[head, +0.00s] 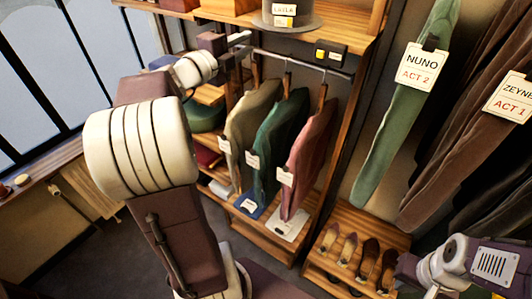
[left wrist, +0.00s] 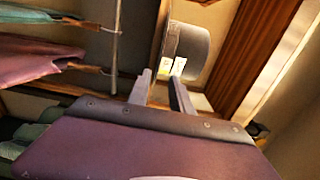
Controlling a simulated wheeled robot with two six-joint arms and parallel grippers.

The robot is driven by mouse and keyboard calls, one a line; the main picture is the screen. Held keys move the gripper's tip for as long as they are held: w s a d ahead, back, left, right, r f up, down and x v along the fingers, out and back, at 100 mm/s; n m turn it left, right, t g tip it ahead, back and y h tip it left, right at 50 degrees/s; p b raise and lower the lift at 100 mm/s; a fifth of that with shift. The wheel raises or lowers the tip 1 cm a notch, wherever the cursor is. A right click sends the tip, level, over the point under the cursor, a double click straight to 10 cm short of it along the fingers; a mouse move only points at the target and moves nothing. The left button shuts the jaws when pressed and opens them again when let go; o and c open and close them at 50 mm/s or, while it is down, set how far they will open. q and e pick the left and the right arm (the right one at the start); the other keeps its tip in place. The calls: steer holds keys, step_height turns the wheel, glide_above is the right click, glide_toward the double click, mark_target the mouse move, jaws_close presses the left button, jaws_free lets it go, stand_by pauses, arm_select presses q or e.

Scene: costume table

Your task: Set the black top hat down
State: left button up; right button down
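A grey top hat (head: 290,17) with small cards on it stands on the top shelf in the head view, cut by the upper edge. It looks grey rather than black. In the left wrist view the hat (left wrist: 197,47) lies beyond the fingertips, with two pale cards. My left gripper (head: 246,42) is left of the hat in the head view. In the left wrist view its fingers (left wrist: 160,82) are apart with nothing held between them. My right gripper (head: 402,272) is low at the right; its fingers are too unclear to read.
Beige, green and pink garments (head: 279,150) hang from a rail (head: 300,64) below the shelf. Labelled long garments (head: 408,125) hang at the right. Shoes (head: 358,258) stand on a low wooden rack.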

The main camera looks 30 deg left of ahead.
arm_select(q)
steer(key=s+d+f+m+g+h, duration=0.25)
steer(key=d+f+m+g, duration=0.25)
steer(key=d+f+m, duration=0.55)
steer(key=s+d+f+m+g+h, duration=0.1)
steer(key=s+d+f+m+g, duration=0.35)
steer(key=f+m, duration=0.75)
steer(key=s+d+f+m+g+y, duration=0.2)
steer(key=s+f+m, duration=0.5)
steer(key=m, duration=0.8)
steer(key=s+d+f+m+g+y, duration=0.3)
steer(key=s+f+m+g, duration=0.2)
steer(key=m, duration=1)
step_height(320, 180, down, 2)
steer(key=shift+s+d+f, duration=0.1)
steer(key=shift+s+d, duration=0.3)
steer(key=shift+s, duration=0.65)
steer(key=c, duration=0.3)
steer(key=shift+w, duration=0.15)
jaws_close()
